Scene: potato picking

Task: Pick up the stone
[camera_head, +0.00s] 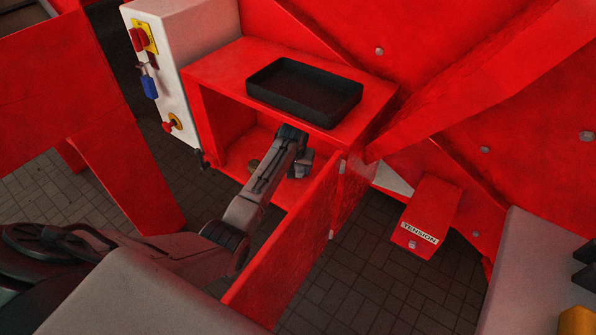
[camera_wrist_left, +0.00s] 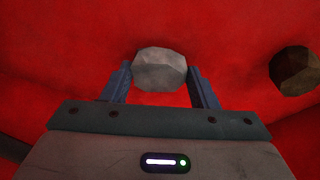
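The stone (camera_wrist_left: 160,69) is a pale grey, faceted lump on the red floor in the left wrist view. It lies between and just ahead of the fingertips of my left gripper (camera_wrist_left: 160,72), which is open, with a finger on each side and small gaps. In the head view, my left arm reaches into a red open compartment, and the left gripper (camera_head: 300,166) is low inside it. The stone cannot be made out there, behind the arm and gripper. My right gripper is not in view.
A brown lump, perhaps a potato (camera_wrist_left: 295,71), lies right of the stone. A black tray (camera_head: 305,92) sits on top of the compartment. Its red open door (camera_head: 285,255) stands close to the arm. A grey control box (camera_head: 190,45) is at its left.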

